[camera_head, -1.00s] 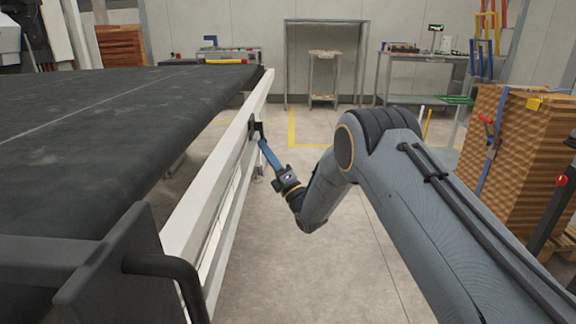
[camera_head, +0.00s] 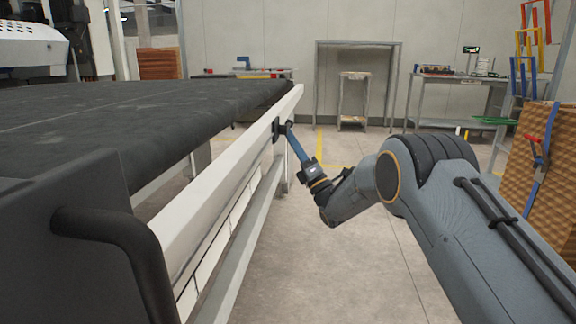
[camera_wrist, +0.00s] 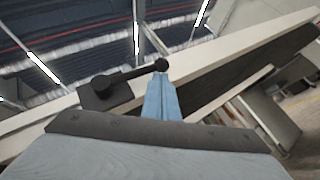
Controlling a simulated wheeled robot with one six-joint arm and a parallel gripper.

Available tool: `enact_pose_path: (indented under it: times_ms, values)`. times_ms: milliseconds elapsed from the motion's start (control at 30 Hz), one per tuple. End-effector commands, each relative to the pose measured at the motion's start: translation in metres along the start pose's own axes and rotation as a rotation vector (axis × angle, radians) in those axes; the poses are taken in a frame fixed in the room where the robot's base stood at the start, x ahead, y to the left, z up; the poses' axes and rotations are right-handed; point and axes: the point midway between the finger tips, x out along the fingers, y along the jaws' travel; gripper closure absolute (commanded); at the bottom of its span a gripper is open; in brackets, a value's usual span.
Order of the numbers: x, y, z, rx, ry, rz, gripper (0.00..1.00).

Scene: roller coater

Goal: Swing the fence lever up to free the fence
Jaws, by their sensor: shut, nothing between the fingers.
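The fence is a long pale rail (camera_head: 214,187) along the side of the dark conveyor belt. The fence lever (camera_head: 277,129) is a small black part on the rail's outer face, near its far end. In the wrist view the lever (camera_wrist: 134,75) is a black rod running from a black mount to a round knob at its tip. My gripper (camera_head: 291,128) has blue fingers, shut and empty, beside the lever. In the wrist view my fingertips (camera_wrist: 161,76) are just below the knob and overlap it in the picture; I cannot tell whether they touch.
The belt (camera_head: 90,125) fills the left side. A black bent handle (camera_head: 125,240) stands close at the front left. A wooden stack (camera_head: 536,170) with a strap is on the right. A metal bench (camera_head: 455,82) stands at the back.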

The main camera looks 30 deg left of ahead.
Motion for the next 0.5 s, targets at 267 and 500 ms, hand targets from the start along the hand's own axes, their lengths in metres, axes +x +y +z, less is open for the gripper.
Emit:
enact_pose_path:
  times_ms: [267, 500]
  values:
    - [0.0064, 0.0009, 0.0043, 0.0, 0.0, 0.001, 1.0]
    - [0.0085, 0.0017, 0.0052, 0.0, -0.001, 0.002, 1.0]
